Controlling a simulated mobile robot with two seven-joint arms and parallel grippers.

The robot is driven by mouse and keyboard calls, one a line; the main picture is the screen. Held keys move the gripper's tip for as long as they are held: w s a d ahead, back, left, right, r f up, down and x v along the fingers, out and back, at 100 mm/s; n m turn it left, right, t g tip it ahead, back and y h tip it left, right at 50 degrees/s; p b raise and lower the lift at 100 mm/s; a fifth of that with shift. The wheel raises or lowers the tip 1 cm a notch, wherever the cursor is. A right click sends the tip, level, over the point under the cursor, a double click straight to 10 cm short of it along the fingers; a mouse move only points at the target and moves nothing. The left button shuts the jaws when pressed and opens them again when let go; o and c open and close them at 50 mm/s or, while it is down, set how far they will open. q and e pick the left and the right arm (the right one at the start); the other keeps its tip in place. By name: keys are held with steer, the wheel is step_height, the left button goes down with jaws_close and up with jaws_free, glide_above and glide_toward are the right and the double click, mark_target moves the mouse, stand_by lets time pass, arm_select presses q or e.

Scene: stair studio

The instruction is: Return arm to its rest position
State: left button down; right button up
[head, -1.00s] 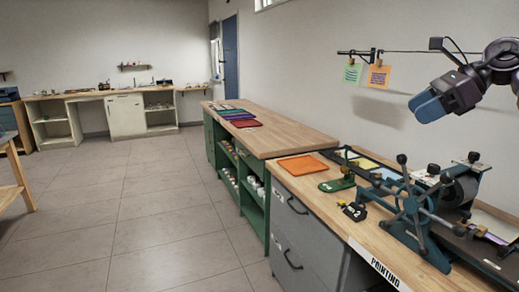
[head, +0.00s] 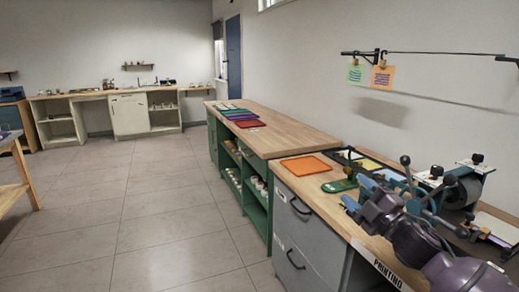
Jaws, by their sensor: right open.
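My right arm comes in from the bottom right corner, and my right gripper (head: 357,194) is low over the printing bench (head: 326,188). Its blue fingers are apart, with nothing seen between them, and point away from me. The gripper and arm cover much of the etching press (head: 462,188) with its spoked handle, so contact with the bench or press cannot be told. My left gripper is not in view.
An orange tray (head: 309,166) and a small green tool (head: 343,184) lie beyond the gripper. A green-framed cabinet (head: 257,212) adjoins the bench. Cards hang from a wall rail (head: 436,52). The tiled floor (head: 150,215) at left is open.

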steer(key=s+d+f+m+g+h, duration=0.1)
steer(key=s+f+m+h, duration=0.45)
steer(key=f, duration=0.55)
steer(key=s+d+f+m+g+h, duration=0.1)
steer(key=s+f+m+g+h, duration=0.1)
steer(key=s+f+m, duration=0.75)
steer(key=s+d+f+m+g+h, duration=0.1)
steer(key=s+f+g, duration=0.1)
steer(key=s+f, duration=0.6)
steer(key=s+d+f+m+g+h, duration=0.1)
steer(key=s+f+m+g, duration=0.1)
steer(key=s+f, duration=0.6)
steer(key=s, duration=0.5)
steer(key=shift+s+d+f+g+h+p, duration=0.2)
steer(key=shift+s+d+g+h+p, duration=0.05)
steer(key=shift+g+h+p, duration=0.1)
steer(key=shift+s, duration=0.1)
